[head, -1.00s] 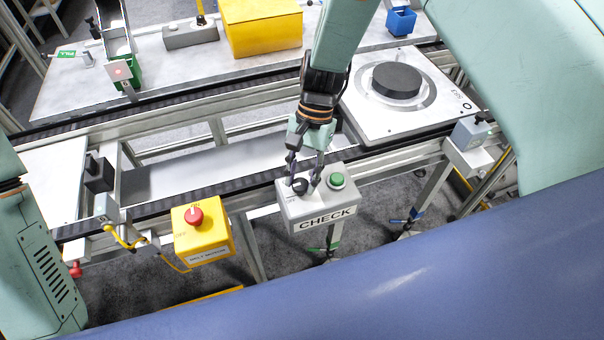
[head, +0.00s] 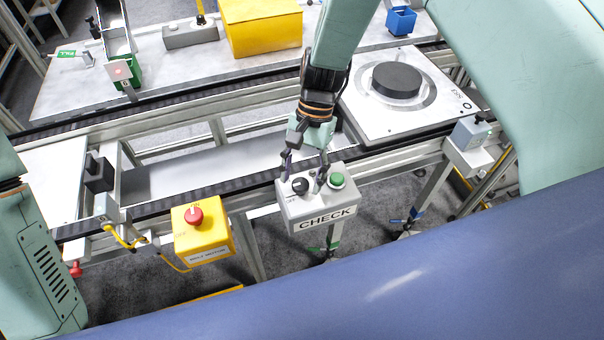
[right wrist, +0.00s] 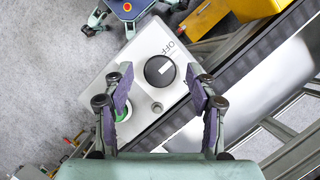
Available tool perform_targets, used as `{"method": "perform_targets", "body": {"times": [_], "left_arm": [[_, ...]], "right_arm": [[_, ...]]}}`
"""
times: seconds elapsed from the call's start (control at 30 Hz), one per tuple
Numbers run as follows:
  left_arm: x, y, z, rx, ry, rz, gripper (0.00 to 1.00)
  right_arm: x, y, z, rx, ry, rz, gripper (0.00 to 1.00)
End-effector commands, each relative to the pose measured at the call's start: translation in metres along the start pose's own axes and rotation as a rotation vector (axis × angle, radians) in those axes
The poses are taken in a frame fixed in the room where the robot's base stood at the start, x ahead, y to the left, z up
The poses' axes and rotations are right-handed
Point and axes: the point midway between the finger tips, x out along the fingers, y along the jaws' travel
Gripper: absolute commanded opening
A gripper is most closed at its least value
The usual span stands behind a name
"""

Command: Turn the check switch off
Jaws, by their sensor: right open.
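The grey check box (head: 318,208) has a CHECK label on its front and hangs at the near side of the conveyor. On its top are the black round check switch (head: 300,186) and a green button (head: 337,180). My right gripper (head: 303,174) is open just above the box, its fingers on either side of the switch. In the right wrist view the switch (right wrist: 159,70) lies between the spread fingertips, apart from both. A pale mark shows on the knob, and the word OFF is printed beside it. My left gripper is not in view.
A yellow box with a red button (head: 195,216) hangs left of the check box. Behind run the conveyor rails (head: 150,205). A white plate with a black disc (head: 396,80) lies at right, and a grey box (head: 470,133) hangs farther right.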

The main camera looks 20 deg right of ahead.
Motion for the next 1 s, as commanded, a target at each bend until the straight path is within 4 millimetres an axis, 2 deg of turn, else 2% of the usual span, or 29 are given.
{"method": "perform_targets", "body": {"times": [0.17, 0.4, 0.6, 0.73, 1.0], "left_arm": [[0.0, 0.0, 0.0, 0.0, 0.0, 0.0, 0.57], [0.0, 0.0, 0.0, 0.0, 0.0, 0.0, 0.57], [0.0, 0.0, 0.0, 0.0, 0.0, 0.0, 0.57], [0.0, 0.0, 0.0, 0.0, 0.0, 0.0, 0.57], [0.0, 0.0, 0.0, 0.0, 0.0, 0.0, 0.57]], "right_arm": [[-0.027, -0.001, -0.001, 0.001, 0.003, -0.005, 0.57], [-0.077, -0.001, -0.001, -0.001, 0.004, -0.005, 0.57], [-0.106, -0.001, -0.001, -0.001, 0.003, -0.003, 0.57], [-0.115, 0.0, 0.0, 0.0, 0.001, -0.002, 0.57], [-0.117, 0.0, 0.0, 0.0, 0.001, -0.001, 0.57]]}}
